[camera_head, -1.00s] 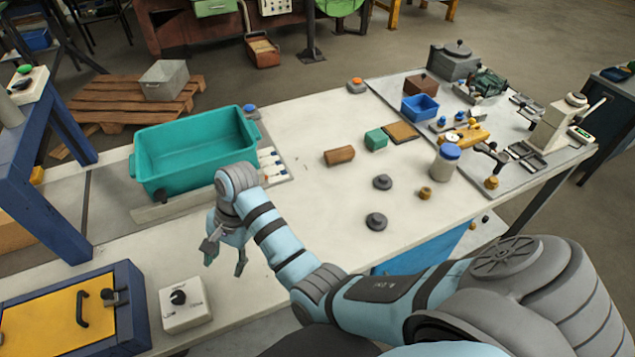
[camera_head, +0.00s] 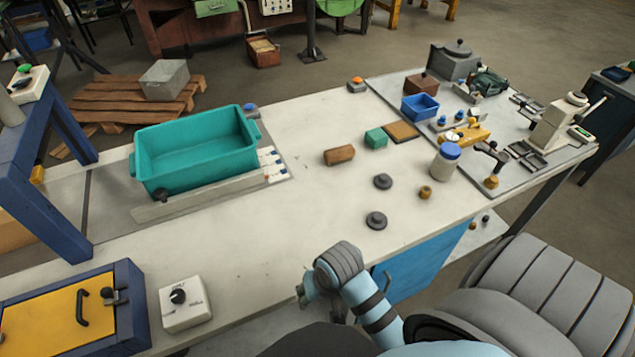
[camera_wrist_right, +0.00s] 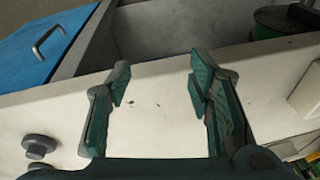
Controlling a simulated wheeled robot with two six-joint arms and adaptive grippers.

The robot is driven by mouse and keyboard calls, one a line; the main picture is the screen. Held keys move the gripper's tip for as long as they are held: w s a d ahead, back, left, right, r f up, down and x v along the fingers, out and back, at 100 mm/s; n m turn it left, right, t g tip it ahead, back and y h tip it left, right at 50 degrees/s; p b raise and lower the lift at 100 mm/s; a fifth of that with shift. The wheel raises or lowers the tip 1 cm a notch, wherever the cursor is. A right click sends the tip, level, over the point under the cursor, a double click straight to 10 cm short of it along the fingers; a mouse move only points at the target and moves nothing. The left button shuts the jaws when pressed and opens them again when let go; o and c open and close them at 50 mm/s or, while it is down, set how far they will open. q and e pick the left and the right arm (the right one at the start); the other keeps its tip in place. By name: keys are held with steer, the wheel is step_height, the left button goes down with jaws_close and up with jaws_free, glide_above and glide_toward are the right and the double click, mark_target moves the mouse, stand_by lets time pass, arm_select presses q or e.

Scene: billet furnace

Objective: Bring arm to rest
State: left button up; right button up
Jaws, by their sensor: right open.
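My right arm (camera_head: 370,300) comes in from the lower right in the head view, folded back near the front edge of the white table (camera_head: 270,240). My right gripper (camera_head: 318,305) hangs by that edge, mostly hidden behind its wrist. In the right wrist view the right gripper (camera_wrist_right: 158,95) has its two fingers apart with nothing between them. The table edge lies beyond the fingertips there. My left gripper is not in view.
A teal bin (camera_head: 195,152) stands on the table at left. A control box with a knob (camera_head: 184,303) and a yellow-lidded box (camera_head: 75,315) are at front left. Dark knobbed discs (camera_head: 376,221) and a brown block (camera_head: 339,155) lie mid-table. A blue cabinet (camera_head: 415,270) is below.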

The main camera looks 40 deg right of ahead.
stand_by(0.4)
steer(key=s+d+r+n+t+h, duration=0.1)
steer(key=s+d+r+n, duration=0.3)
steer(key=s, duration=0.4)
steer(key=s+d+f+n+g+b, duration=0.1)
steer(key=s+f+b, duration=0.1)
steer(key=f, duration=1.1)
steer(key=s+d+f+b, duration=0.1)
steer(key=f+b, duration=0.1)
steer(key=f, duration=1)
steer(key=s+f+g+b, duration=0.1)
steer(key=s+f, duration=1.2)
steer(key=shift+d+f+b, duration=0.15)
steer(key=shift+d+b, duration=0.05)
steer(key=shift+b, duration=0.15)
